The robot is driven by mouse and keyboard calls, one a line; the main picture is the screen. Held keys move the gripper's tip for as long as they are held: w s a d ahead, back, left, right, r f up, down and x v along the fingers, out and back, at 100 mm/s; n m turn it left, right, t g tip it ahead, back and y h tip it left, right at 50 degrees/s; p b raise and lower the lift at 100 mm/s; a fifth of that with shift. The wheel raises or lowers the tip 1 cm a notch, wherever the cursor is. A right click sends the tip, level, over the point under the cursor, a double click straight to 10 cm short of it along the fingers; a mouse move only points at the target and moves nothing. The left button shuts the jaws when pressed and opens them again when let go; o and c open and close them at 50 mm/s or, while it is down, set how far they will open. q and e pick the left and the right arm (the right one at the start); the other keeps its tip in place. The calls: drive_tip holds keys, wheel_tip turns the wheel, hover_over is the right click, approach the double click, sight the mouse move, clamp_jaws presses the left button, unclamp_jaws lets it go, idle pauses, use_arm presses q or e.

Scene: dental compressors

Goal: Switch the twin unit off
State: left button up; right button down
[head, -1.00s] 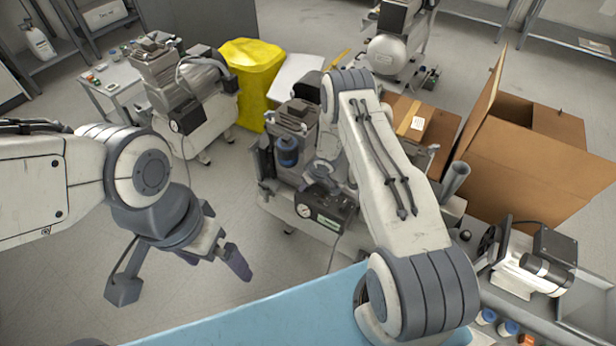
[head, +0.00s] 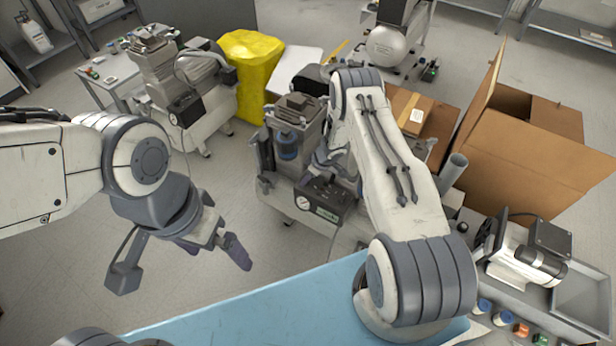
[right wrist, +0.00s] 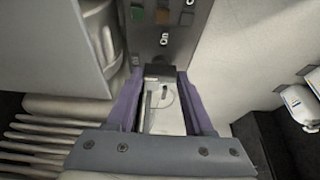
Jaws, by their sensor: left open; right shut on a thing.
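A grey compressor unit (head: 297,112) with a blue cylinder and a black gauge box (head: 325,203) stands in the middle of the head view. I cannot read which unit is the twin one. My right gripper reaches down at this unit; its arm partly hides the unit. In the right wrist view my right gripper (right wrist: 160,85) is shut on a small dark block (right wrist: 160,72) at a grey panel (right wrist: 178,45) with green and orange buttons (right wrist: 150,15). What the block belongs to is unclear. My left gripper (head: 214,246) is open and empty above the floor.
A white-tank compressor (head: 397,42) is at the back. An open cardboard box (head: 535,150) is on the right. A blue surface (head: 250,315) lies in front. Floor at left is clear.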

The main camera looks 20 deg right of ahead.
drive_tip(key=shift+a, duration=0.1)
drive_tip(key=shift+c, duration=1.4)
unclamp_jaws()
drive_tip(key=p+v, duration=0.1)
drive_tip(key=v, duration=0.9)
drive_tip(key=shift+r, duration=0.2)
